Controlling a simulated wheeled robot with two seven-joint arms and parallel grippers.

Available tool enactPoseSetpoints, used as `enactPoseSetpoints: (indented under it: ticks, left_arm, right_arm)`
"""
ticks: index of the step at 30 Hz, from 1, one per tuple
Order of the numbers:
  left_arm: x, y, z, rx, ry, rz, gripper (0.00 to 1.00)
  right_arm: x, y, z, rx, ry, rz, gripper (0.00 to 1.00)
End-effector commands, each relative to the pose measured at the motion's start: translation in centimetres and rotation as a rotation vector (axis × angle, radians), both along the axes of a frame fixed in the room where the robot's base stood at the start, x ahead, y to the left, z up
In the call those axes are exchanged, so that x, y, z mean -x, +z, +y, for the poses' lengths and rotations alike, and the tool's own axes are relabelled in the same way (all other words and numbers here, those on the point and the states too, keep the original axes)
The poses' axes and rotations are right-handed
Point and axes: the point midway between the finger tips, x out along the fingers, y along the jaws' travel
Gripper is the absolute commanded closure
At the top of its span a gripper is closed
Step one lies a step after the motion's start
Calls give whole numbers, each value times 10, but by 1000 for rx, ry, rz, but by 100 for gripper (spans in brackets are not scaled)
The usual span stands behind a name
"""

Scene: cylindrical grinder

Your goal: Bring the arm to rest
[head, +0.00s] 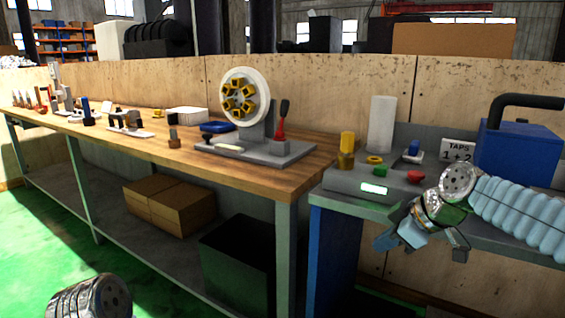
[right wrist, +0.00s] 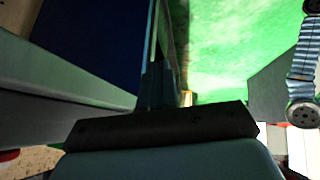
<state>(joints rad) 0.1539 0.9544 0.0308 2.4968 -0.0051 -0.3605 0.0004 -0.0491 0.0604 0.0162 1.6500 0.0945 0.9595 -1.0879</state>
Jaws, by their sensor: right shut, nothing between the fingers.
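My right arm comes in from the right in the head view, over the grey bench at the right. My right gripper (head: 412,236) hangs at the front edge of that bench, low and pointing down. In the right wrist view its fingers (right wrist: 158,86) are together with nothing between them, above the green floor and beside a blue panel. My left gripper is not in view; only a metallic part of my left arm shows at the bottom left of the head view.
A wooden workbench (head: 290,166) with a wheel fixture (head: 239,95) stands left. Open green floor (head: 165,285) lies in front.

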Motion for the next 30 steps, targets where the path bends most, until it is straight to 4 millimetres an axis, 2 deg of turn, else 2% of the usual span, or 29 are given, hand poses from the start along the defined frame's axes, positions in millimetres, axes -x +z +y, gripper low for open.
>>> enactPoseSetpoints:
  ticks: [1,2,4,5,6,8,9,11,12,14,15,18,22,25,30]
  left_arm:
    - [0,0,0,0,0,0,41]
    - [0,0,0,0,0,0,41]
    - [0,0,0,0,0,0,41]
    - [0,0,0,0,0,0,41]
    - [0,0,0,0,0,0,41]
    - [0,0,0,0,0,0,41]
    - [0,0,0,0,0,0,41]
    - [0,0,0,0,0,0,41]
    - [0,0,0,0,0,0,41]
    - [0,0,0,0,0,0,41]
    - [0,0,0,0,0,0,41]
    - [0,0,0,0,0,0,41]
    - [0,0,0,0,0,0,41]
    - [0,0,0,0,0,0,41]
    - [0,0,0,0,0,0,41]
  right_arm:
    - [-9,-38,7,-14,-42,60,100]
    - [-14,-61,11,-26,-76,93,100]
    - [-21,-122,22,-53,-165,178,100]
    - [-21,-149,27,-64,-204,213,100]
    - [-19,-184,32,-78,-258,261,100]
    - [-10,-235,41,-98,-338,330,100]
    - [0,-269,47,-111,-394,378,100]
    - [20,-317,56,-131,-478,448,100]
    - [37,-348,62,-143,-535,496,100]
    - [66,-389,71,-160,-620,563,100]
    - [88,-413,77,-172,-675,608,100]
    - [140,-456,89,-199,-800,704,100]
    - [193,-484,100,-226,-920,789,100]
    - [214,-492,104,-239,-971,822,100]
    - [220,-494,105,-245,-991,831,100]
